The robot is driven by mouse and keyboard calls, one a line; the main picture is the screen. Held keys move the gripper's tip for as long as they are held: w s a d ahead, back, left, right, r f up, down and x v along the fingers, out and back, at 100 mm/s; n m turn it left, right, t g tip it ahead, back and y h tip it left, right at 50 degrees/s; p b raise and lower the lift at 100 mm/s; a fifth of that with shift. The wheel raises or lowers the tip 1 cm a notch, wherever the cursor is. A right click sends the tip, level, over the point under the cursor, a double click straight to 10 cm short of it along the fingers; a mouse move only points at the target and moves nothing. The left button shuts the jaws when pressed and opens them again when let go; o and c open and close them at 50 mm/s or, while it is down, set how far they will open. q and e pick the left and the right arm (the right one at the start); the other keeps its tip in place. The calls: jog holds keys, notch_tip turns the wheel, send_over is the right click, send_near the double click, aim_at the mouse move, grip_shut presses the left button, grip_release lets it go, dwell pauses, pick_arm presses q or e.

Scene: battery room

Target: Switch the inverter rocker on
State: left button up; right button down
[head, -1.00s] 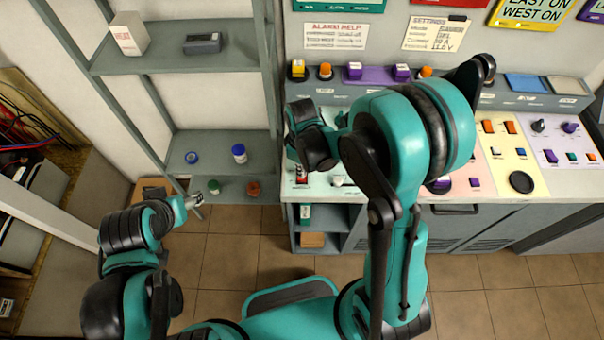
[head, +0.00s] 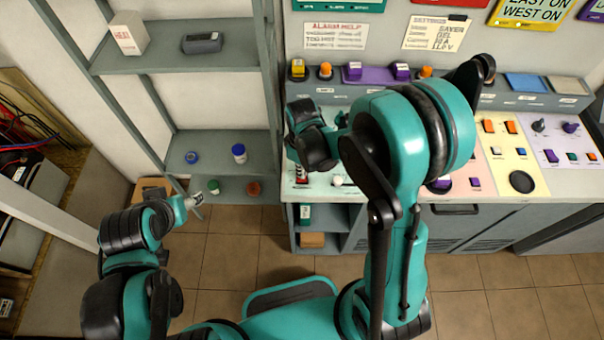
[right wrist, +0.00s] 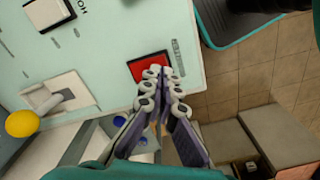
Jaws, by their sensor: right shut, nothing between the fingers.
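A red rocker (right wrist: 148,65) in a dark frame sits on the pale panel in the right wrist view, with a small label strip beside it. I cannot read which switch it is. My right gripper (right wrist: 163,76) is shut and empty, its fingertips at the near edge of the rocker; I cannot tell if they touch it. In the head view my right gripper (head: 301,176) points down at the left end of the console, partly hidden by its own wrist. My left gripper (head: 196,198) looks open and empty, away from the console near the lower shelf.
A lever switch (right wrist: 48,101) and a yellow knob (right wrist: 22,123) are beside the rocker. The sloping console (head: 518,155) carries several other switches to the right. A grey shelf (head: 217,142) with small jars stands left. The tiled floor between is clear.

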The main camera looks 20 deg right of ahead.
jog(key=shift+f+b, duration=0.9)
jog(key=shift+f, duration=0.1)
jog(key=shift+r, duration=0.15)
jog(key=shift+r+p, duration=2.6)
jog(key=shift+r, duration=0.85)
jog(key=s+d+r+m+t+b, duration=0.1)
jog(key=s+d+m+t+b, duration=0.1)
jog(key=s+m+t+b, duration=0.1)
jog(key=s+d+r+m+t+b, duration=0.2)
jog(key=s+m+t+b, duration=0.2)
jog(key=s+b, duration=0.3)
jog(key=shift+s+d+r+m+b, duration=0.2)
jog(key=shift+d+m+b, duration=0.15)
jog(key=shift+m+b, duration=0.5)
